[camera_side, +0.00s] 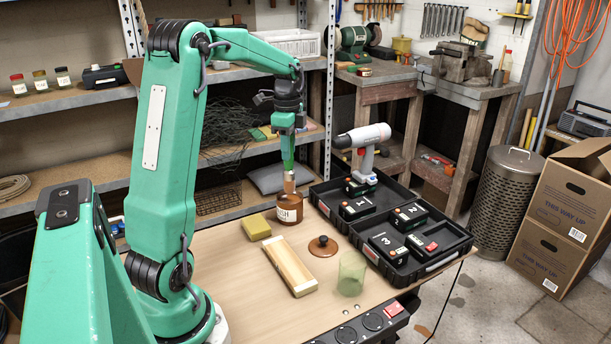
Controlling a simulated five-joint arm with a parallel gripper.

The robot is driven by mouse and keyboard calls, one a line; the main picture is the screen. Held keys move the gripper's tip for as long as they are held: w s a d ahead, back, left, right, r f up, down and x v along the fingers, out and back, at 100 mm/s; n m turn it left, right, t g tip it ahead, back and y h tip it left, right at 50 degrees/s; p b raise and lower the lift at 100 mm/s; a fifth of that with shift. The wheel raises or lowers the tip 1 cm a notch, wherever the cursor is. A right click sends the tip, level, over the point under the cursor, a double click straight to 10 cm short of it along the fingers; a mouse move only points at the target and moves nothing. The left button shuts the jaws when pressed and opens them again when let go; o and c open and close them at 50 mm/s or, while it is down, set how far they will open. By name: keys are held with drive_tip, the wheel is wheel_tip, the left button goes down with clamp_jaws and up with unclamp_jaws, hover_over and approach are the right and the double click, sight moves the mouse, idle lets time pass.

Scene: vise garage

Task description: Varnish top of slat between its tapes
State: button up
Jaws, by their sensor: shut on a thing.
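My gripper (287,145) is shut on the handle of a brush (289,180), which hangs nearly upright with its bristles down. The brush tip is at the mouth of a brown varnish jar (289,214) with a white label; I cannot tell whether the bristles are inside it or just above. The pale wooden slat (290,266) lies flat on the table in front of the jar, slanting toward the lower right. A brown lid with a knob (323,246) lies to the right of the slat.
A yellow sponge (256,226) lies left of the jar. A translucent green cup (351,273) stands right of the slat. An open black case (415,262) with numbered batteries and a drill (362,150) is at the right. A power strip (370,322) lines the front edge.

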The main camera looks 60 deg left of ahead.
drive_tip(key=shift+r, duration=1.85)
drive_tip(key=shift+d, duration=0.1)
drive_tip(key=w+d+n, duration=0.4)
drive_tip(key=d+n, duration=0.1)
drive_tip(key=d, duration=0.9)
drive_tip(key=w+d+n, duration=0.4)
drive_tip(key=d, duration=0.9)
drive_tip(key=s+a+f+n, duration=0.2)
drive_tip(key=s+a+n, duration=0.7)
drive_tip(key=s+a, duration=0.8)
drive_tip(key=shift+s+a+f, duration=0.4)
drive_tip(key=shift+a, duration=0.25)
drive_tip(key=shift+f, duration=0.1)
